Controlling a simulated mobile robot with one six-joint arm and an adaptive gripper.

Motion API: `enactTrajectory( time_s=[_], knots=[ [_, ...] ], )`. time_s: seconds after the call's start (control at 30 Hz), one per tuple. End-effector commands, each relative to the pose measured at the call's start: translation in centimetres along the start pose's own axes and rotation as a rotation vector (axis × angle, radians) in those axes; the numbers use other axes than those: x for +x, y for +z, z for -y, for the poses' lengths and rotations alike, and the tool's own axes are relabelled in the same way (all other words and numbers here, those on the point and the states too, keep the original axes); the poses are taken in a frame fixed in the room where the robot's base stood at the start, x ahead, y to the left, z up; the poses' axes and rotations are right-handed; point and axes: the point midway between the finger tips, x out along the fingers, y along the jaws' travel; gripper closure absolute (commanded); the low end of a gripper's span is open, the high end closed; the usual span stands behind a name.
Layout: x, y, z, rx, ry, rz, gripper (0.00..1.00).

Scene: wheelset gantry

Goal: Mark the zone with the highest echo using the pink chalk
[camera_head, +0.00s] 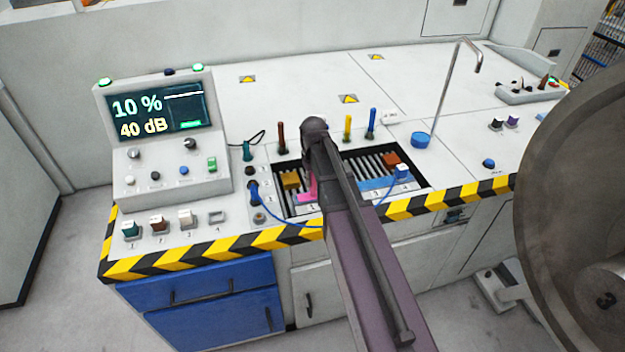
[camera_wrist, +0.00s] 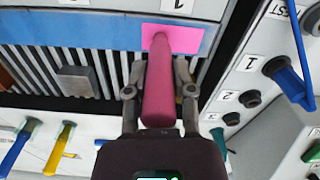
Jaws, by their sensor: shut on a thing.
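My gripper (camera_wrist: 159,92) is shut on the pink chalk (camera_wrist: 160,103), seen in the wrist view. The chalk's far end overlaps a bright pink patch (camera_wrist: 185,36) at the end of the blue strip (camera_wrist: 90,40); I cannot tell whether it touches. In the head view the pink patch (camera_head: 304,198) shows left of my arm, which hides most of the gripper. The blue strip (camera_head: 375,184) continues right of my arm, in the dark slatted bay. The display (camera_head: 154,113) reads 10 % and 40 dB.
A blue probe (camera_head: 402,172) with a cable sits on the strip's right end. A large wheel (camera_head: 580,200) fills the right side.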

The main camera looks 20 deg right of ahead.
Motion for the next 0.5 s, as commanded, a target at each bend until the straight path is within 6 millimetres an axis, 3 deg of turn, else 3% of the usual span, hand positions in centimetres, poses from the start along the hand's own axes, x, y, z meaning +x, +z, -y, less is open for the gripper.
enactTrajectory(
  time_s=[0.5],
  knots=[
    [-0.04,0.10,-0.54,0.001,0.003,0.001,1.00]
  ],
)
